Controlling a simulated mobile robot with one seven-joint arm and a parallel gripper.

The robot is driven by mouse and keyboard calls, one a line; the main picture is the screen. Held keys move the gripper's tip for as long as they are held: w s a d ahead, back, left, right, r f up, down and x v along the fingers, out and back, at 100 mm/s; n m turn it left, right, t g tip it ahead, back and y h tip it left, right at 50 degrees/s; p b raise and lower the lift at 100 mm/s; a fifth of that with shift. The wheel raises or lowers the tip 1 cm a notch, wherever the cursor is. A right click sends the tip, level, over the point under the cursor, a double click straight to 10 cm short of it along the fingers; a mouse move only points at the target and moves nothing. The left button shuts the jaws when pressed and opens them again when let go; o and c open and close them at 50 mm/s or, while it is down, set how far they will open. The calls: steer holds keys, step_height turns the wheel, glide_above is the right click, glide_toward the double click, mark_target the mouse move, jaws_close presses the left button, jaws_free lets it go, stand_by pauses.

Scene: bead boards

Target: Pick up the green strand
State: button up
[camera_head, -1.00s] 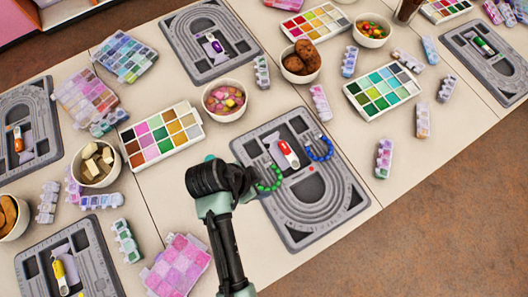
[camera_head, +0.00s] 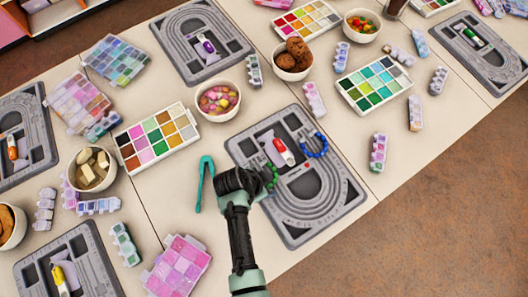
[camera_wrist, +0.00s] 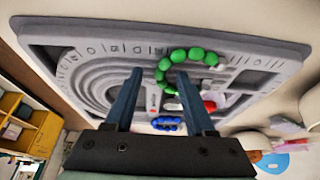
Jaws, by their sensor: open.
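The green strand (camera_head: 272,177) is a curved string of round beads on the left side of the grey bead board (camera_head: 318,215) in the head view. My wrist partly covers it there. In the wrist view, the green strand (camera_wrist: 186,56) arcs just beyond my fingertips, nearer the right finger. My gripper (camera_wrist: 158,78) is open, its two dark blue fingers apart with no beads clamped. The strand appears to rest on the board.
A blue strand (camera_head: 316,147) lies on the same board, with a red-and-white tool (camera_head: 283,151) between the strands. A bowl of colourful pieces (camera_head: 217,101) and a palette (camera_head: 157,139) stand to the left. A pink bead box (camera_head: 178,265) lies at the front.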

jaws_close()
stand_by(0.6)
